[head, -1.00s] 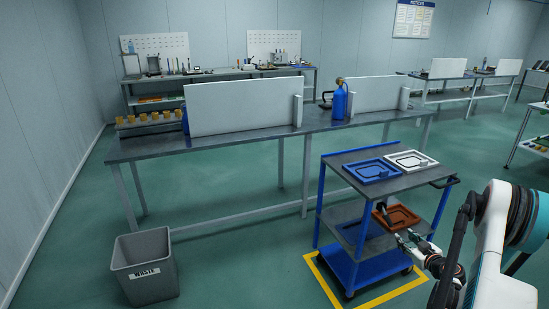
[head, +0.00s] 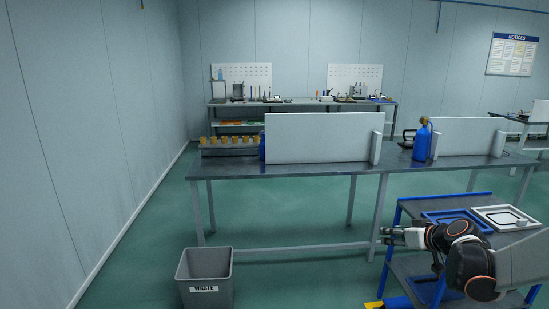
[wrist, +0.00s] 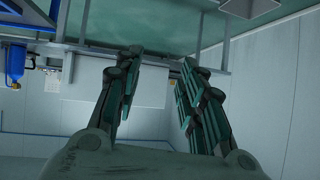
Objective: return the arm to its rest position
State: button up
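My gripper (head: 385,236) is out to the left of the blue cart in the head view, at about the height of its top shelf. My arm reaches in from the right edge and covers part of the cart. In the wrist view my gripper (wrist: 161,58) has its two fingers apart with nothing between them. The wrist picture looks upside down.
The blue cart (head: 464,205) carries a blue tray (head: 440,217) and a white tray (head: 510,218). A long bench (head: 230,171) with white panels (head: 320,138) and a blue bottle (head: 421,143) stands behind. A grey waste bin (head: 206,272) is at the lower left.

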jog(key=s+a+r+g, duration=0.1)
jog(key=s+a+r, duration=0.25)
jog(key=a, duration=0.35)
jog(key=s+a+r+g+y, duration=0.1)
jog(key=s+a+r, duration=0.1)
jog(key=s+a, duration=0.4)
jog(key=s+a+r+g, duration=0.1)
jog(key=s+a+r, duration=0.25)
jog(key=a, duration=0.55)
jog(key=s+d+f+m+h, duration=0.1)
jog(key=s+d+f+h, duration=0.1)
jog(key=s, duration=0.8)
jog(key=s+d+f+m+h, duration=0.1)
jog(key=s+d+f+h, duration=0.1)
jog(key=s, duration=0.9)
jog(key=shift+s+d+f+g+b, duration=0.15)
jog(key=shift+d+g+b, duration=0.15)
jog(key=shift+g, duration=0.1)
jog(key=shift+d, duration=0.1)
jog(key=shift+c, duration=0.4)
